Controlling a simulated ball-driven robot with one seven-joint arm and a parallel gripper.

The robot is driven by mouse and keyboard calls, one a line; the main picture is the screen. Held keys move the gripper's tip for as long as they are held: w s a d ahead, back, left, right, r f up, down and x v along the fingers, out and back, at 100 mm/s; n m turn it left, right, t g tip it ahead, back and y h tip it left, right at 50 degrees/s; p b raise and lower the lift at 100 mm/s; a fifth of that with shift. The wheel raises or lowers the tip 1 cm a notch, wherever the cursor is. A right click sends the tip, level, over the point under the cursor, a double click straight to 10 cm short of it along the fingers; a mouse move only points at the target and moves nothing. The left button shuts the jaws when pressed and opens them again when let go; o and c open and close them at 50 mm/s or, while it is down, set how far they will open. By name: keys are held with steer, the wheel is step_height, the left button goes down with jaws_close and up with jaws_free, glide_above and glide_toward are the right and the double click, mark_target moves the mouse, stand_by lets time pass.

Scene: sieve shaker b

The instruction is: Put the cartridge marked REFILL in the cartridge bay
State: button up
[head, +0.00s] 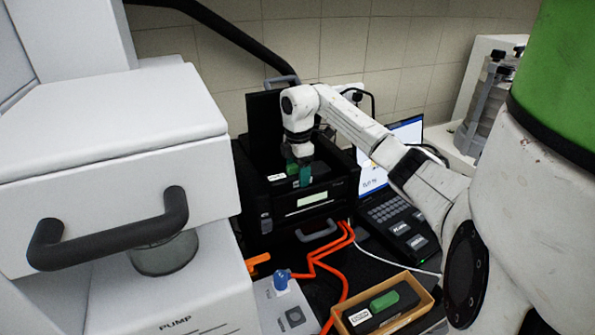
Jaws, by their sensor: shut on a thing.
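A black cartridge (276,177) with a white label and a green grip sits at the open top of the black machine, where the cartridge bay (335,180) is. Its label is too small to read, and I cannot tell whether it is seated or held just above. My gripper (299,172) points down over the machine and is shut on this cartridge by its green grip. A second dark cartridge (372,317) with a green grip and a white label lies in the wooden tray (428,296) at the front. Its label is also unreadable.
The machine's raised lid (263,122) stands behind my gripper. A laptop (405,135) is to the right. Orange cables (335,245) run down in front. A white pump unit (110,160) with a dark handle fills the left. A grey box with a blue knob (282,279) stands in front.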

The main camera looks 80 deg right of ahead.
steer(key=shift+w+f+p, duration=0.1)
steer(key=shift+f+p, duration=0.1)
steer(key=shift+p, duration=0.15)
steer(key=shift+d+f, duration=0.15)
steer(key=shift+f, duration=0.15)
steer(key=o, duration=1.5)
steer(key=shift+f, duration=0.15)
